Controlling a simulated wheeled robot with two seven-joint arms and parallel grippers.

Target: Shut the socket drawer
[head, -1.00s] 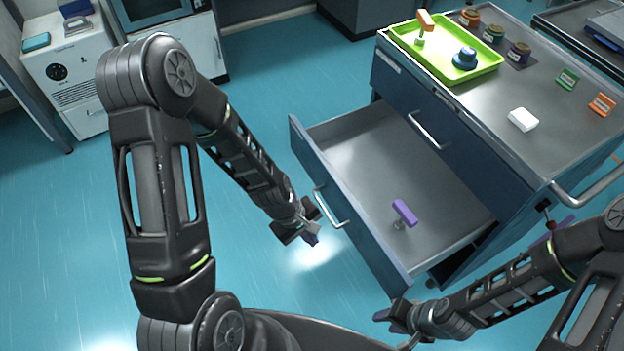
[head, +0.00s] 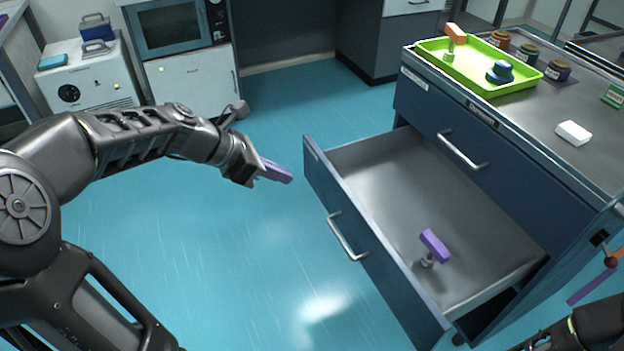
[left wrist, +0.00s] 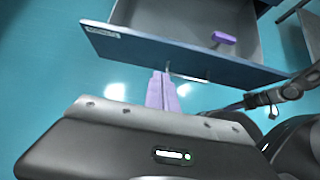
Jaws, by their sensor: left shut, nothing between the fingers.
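The socket drawer (head: 375,265) is the open lower drawer of the blue-grey cabinet, pulled far out toward the left. Its front and bar handle (head: 347,236) face my left arm. In the left wrist view the drawer front (left wrist: 190,57) lies ahead of the fingers.
The upper drawer (head: 440,125) is closed. On the cabinet top are a green tray (head: 480,88) with a blue object and an orange-topped tool, several jars, and a white block (head: 573,133). The teal floor left of the drawer is clear.

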